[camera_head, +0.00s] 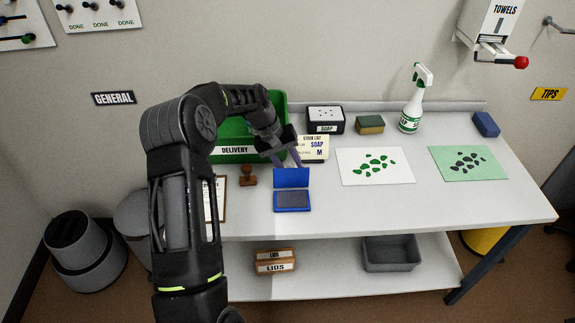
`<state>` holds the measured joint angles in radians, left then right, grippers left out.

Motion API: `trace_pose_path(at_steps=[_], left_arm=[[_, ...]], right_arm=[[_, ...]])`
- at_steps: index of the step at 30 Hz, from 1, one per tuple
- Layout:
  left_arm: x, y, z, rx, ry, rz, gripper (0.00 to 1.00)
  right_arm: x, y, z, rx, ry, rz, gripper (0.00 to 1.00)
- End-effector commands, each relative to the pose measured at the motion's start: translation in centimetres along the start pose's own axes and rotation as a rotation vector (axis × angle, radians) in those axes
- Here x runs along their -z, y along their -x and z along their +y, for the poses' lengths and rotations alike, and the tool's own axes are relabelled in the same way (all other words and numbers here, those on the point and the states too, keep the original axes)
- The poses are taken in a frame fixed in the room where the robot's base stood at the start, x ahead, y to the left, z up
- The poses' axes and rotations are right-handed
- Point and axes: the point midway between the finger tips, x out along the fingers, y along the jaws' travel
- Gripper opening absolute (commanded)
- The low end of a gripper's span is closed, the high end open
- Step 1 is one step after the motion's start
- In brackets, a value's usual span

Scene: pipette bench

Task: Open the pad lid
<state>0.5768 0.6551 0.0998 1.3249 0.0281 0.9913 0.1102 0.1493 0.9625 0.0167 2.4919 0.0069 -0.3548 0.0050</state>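The blue ink pad (292,208) lies on the bench with its dark pad surface showing. Its blue lid (291,178) stands raised at the pad's back edge, so the pad is open. My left gripper (286,161) is just behind and above the lid's top edge, pointing down. Its two fingers look spread apart with nothing between them. I cannot tell whether a fingertip touches the lid. My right gripper is not in view.
A wooden stamp (248,177) stands left of the pad, near a clipboard (221,199). Behind are the green delivery bin (232,128), a stock list card (315,148) and a soap box (325,120). A white sheet (348,169) lies to the right.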

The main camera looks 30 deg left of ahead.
Motion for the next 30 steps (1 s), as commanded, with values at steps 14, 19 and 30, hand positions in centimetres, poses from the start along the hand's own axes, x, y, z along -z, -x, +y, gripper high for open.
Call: trace_pose_path(at_steps=[14, 19, 30], left_arm=[[0.2, 6.0, -0.1, -0.001, 0.001, 0.005, 0.38], [0.1, 7.7, -0.1, -0.001, 0.001, 0.002, 0.38], [0.1, 7.9, -0.1, -0.001, 0.001, 0.001, 0.38]], right_arm=[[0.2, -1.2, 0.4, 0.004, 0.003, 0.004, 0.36], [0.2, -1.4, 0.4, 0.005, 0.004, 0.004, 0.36], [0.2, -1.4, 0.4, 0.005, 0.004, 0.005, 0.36]])
